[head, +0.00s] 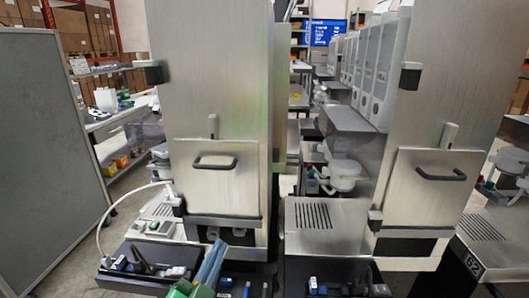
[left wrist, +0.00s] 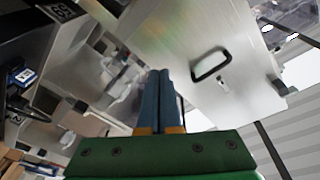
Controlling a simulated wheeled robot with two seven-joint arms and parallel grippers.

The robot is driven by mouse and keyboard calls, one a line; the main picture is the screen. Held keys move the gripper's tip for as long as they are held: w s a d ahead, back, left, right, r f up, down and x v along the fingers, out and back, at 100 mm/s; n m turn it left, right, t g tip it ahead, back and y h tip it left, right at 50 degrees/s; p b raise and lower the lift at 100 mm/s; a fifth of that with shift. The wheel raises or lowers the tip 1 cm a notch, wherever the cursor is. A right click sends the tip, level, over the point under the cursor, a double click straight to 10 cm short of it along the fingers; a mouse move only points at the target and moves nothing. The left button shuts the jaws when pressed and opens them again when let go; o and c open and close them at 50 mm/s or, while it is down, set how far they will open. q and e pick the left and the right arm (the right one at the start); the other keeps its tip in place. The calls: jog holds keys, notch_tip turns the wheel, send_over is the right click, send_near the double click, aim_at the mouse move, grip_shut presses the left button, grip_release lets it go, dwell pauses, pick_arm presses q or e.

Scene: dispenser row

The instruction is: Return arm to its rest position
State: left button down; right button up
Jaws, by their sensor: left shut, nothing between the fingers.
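My left gripper (head: 215,250) shows at the bottom of the head view, a little left of centre. Its green body is cut off by the lower edge, and its blue fingers point up and away. In the left wrist view the two blue fingers (left wrist: 159,78) lie together, shut, with nothing between them. The fingers are in front of the left steel dispenser cabinet (head: 207,75) and appear clear of it. My right gripper is in neither view.
A dark tray (head: 140,284) with small items and a white cable stands left of my gripper. The left cabinet's door has a handle (head: 214,162). A second cabinet (head: 455,75) stands right, beyond a slotted steel counter (head: 330,240). A grey panel (head: 45,150) borders the left.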

pick_arm(q)
jog(key=s+a+f+n+g+y, duration=0.2)
jog(key=s+a+f+n+g, duration=0.1)
jog(key=f, duration=0.3)
jog(key=s+a+f+n+g+y, duration=0.2)
jog(key=s+a+f+g, duration=0.1)
jog(key=f, duration=0.4)
jog(key=s+a+f+n+g, duration=0.1)
jog(key=s+f+n+g, duration=0.1)
jog(key=s+f+g, duration=0.5)
jog(key=s+f+n+g, duration=0.1)
jog(key=s+f+g, duration=0.1)
jog(key=s+f, duration=0.5)
jog(key=s+f+g, duration=0.1)
jog(key=s+f, duration=0.2)
jog(key=f, duration=0.5)
jog(key=s+f, duration=0.2)
jog(key=f, duration=0.6)
jog(key=s+a+f+g, duration=0.1)
jog(key=s+a+f, duration=0.1)
jog(key=s+f, duration=0.6)
jog(key=s, duration=0.3)
jog(key=shift+s+a, duration=0.25)
jog(key=shift+a, duration=0.1)
jog(key=shift+w, duration=0.1)
